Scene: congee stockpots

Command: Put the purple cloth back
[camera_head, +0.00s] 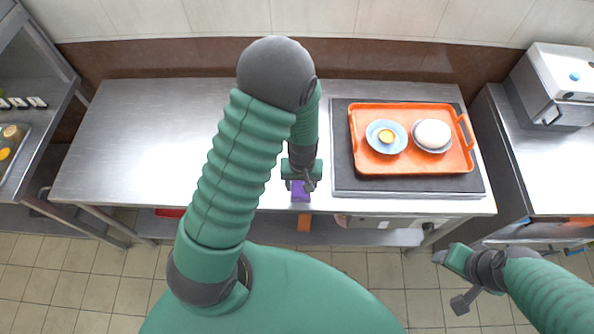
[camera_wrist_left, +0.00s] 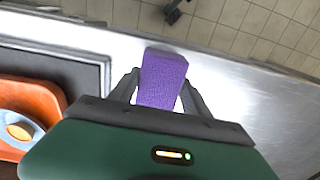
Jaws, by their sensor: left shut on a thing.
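The purple cloth (camera_head: 300,191) is a small purple block-like piece at the front edge of the steel table (camera_head: 130,140). My left gripper (camera_head: 301,182) is shut on it, with the arm reaching down from above. In the left wrist view the purple cloth (camera_wrist_left: 163,80) sits between the two fingers of my left gripper (camera_wrist_left: 162,92). Whether the cloth touches the tabletop cannot be told. My right gripper (camera_head: 452,278) is in front of the table at the lower right, away from the cloth; its finger opening is not clear.
An orange tray (camera_head: 400,169) with a blue bowl (camera_head: 373,138) and a white-topped bowl (camera_head: 432,135) rests on a dark mat (camera_head: 341,183) right of my left gripper. The table's left half is clear. A steel appliance (camera_head: 555,85) stands at the right.

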